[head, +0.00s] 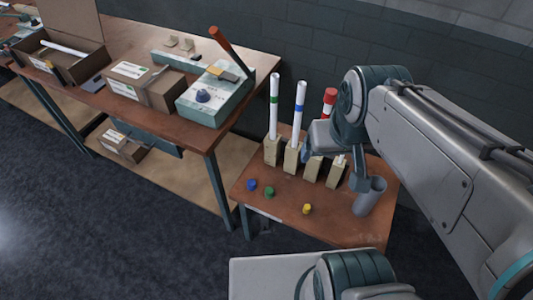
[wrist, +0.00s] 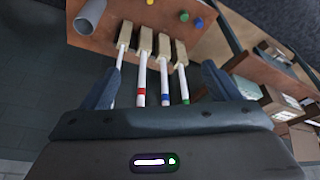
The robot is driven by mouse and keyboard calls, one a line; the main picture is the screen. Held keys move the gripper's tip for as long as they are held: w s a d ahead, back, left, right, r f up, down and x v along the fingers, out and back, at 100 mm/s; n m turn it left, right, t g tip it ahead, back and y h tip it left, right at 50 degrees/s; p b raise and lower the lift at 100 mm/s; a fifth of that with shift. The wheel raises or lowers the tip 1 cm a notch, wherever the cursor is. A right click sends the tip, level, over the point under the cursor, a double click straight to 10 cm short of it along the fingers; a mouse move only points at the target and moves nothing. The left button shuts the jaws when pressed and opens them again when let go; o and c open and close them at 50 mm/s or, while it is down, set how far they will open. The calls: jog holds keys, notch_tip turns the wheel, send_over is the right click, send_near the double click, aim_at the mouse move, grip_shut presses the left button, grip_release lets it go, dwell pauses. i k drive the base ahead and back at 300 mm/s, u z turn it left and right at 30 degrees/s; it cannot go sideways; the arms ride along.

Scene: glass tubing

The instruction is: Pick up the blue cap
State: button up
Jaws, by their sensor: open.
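The blue cap (head: 251,185) lies at the left part of the small wooden table, beside a green cap (head: 269,192). In the wrist view the blue cap (wrist: 185,16) is near the top, past the tube holders. My gripper (wrist: 160,75) is open and empty, its two fingers spread wide. In the head view my gripper (head: 332,165) is over the right side of the small table, to the right of the blue cap and apart from it. It partly hides the tubes and holders there.
Tubes with green (head: 274,100), blue (head: 299,108) and red (head: 329,100) bands stand in wooden holders (head: 291,158) along the back. A yellow cap (head: 307,209) lies near the front. A grey cup (head: 370,196) stands at right. A larger table (head: 150,60) holds boxes at left.

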aim_at(252, 185)
jog(key=z, duration=3.9)
jog(key=k, duration=1.85)
jog(key=u, duration=1.25)
